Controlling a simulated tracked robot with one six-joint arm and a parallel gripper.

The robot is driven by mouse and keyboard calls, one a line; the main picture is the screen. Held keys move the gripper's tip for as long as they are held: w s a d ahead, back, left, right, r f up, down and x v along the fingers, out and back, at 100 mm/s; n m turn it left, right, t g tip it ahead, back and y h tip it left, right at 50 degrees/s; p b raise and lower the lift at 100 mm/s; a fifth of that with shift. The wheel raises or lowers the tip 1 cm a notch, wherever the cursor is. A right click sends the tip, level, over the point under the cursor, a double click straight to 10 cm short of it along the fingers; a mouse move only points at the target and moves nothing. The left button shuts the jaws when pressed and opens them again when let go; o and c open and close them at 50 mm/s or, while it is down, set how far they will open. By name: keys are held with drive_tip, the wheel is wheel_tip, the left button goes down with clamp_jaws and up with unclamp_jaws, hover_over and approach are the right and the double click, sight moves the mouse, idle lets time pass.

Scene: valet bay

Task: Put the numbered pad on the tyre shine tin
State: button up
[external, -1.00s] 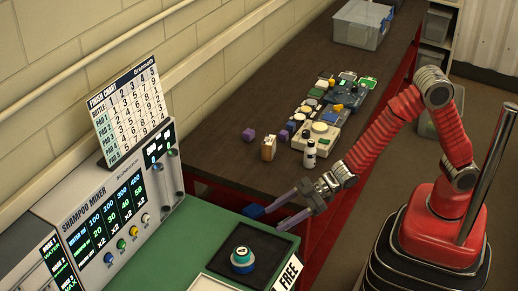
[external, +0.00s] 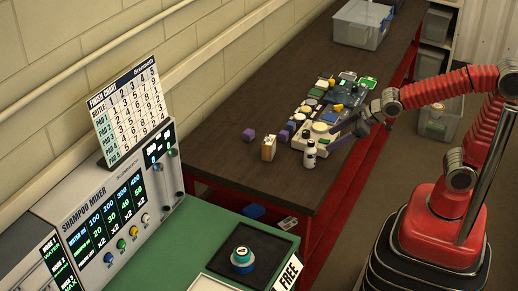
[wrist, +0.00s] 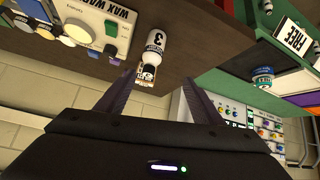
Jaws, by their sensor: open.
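My gripper (external: 334,138) is open and empty. It hangs over the table's right side, beside the white bottle and the wax warmer; its fingers (wrist: 160,84) also show in the wrist view. A white bottle (external: 309,155) with a 3 on its label stands upright; it also shows in the wrist view (wrist: 155,44), ahead of the fingers.
The finish chart (external: 128,108) stands on the shampoo mixer (external: 120,215) at left. A clear bin (external: 362,25) is at the back.

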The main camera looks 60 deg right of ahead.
drive_tip(key=s+d+m+g, duration=0.1)
drive_tip(key=s+d, duration=0.3)
drive_tip(key=s, duration=0.5)
drive_tip(key=s+d+r+m+g+h, duration=0.1)
drive_tip(key=s+d+m+g, duration=0.1)
drive_tip(key=s+d, duration=0.3)
drive_tip(key=s, duration=0.4)
drive_tip(key=shift+d+r, duration=0.25)
drive_tip(key=shift+d, duration=0.05)
